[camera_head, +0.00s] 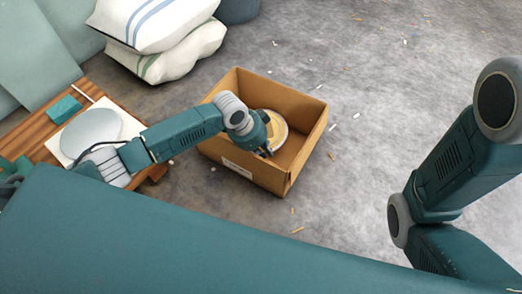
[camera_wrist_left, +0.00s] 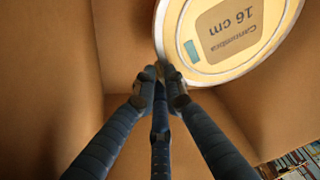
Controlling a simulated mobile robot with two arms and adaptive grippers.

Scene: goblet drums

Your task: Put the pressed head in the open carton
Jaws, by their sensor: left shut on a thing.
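The pressed head (camera_head: 274,130) is a round cream disc with a pale rim, inside the open carton (camera_head: 238,162). In the left wrist view the head (camera_wrist_left: 255,50) shows a tan label reading "16 cm" and a small teal patch. My left gripper (camera_head: 266,151) reaches down into the carton, shut on the rim of the head. In the left wrist view its fingers (camera_wrist_left: 160,75) meet at the head's near edge, and brown carton walls surround them. Whether the head touches the carton floor is unclear. My right arm is at the right; its gripper is out of view.
The carton stands on a grey floor (camera_head: 400,80) scattered with small chips. Striped cushions (camera_head: 165,45) are stacked behind it. A wooden table (camera_head: 40,128) at the left bears a white board, a pale round disc (camera_head: 90,132) and a teal block (camera_head: 64,110). The floor right of the carton is mostly clear.

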